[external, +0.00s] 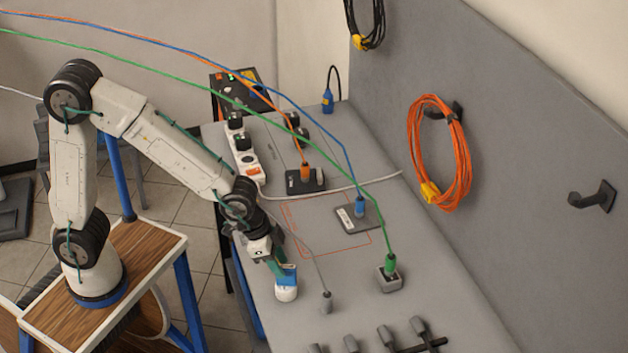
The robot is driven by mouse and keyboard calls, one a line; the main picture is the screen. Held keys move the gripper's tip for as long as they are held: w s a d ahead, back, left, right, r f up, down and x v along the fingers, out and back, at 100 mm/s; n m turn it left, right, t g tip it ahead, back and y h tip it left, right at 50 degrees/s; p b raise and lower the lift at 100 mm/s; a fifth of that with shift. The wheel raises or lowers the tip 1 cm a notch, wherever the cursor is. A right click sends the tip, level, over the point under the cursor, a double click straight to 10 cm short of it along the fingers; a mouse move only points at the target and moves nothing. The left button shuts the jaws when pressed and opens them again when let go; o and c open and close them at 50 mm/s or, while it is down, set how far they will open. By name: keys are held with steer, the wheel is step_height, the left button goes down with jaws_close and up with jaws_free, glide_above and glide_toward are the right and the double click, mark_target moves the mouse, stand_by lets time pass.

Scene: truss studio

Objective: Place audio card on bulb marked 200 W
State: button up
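My gripper (279,262) points down over the near left part of the grey bench. At its tip are a blue piece and a white rounded piece (286,292). I cannot tell whether the fingers are shut on them or around them. No bulb and no 200 W marking can be read in this view. No thing can be clearly told as an audio card. A dark flat plate with a white label (346,218) lies at mid bench with a blue plug (360,206) on it. Another dark plate (293,182) carries an orange plug (305,171).
A grey box with a green plug (390,266) stands right of my gripper. A small grey plug (326,301) is closer. Several grey connectors (386,335) lie in front. A white power strip (243,157) is behind. Coloured cables hang across the bench. An orange coil (463,155) hangs on the wall.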

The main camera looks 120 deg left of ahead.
steer(key=v, duration=0.8)
steer(key=s+d+r+m+g+h, duration=0.1)
steer(key=s+d+r+m, duration=0.1)
steer(key=s+d, duration=0.7)
steer(key=s+d+r+m+g, duration=0.2)
steer(key=s+d, duration=0.8)
steer(key=s, duration=0.6)
steer(key=shift+h, duration=0.4)
steer(key=shift+r, duration=0.1)
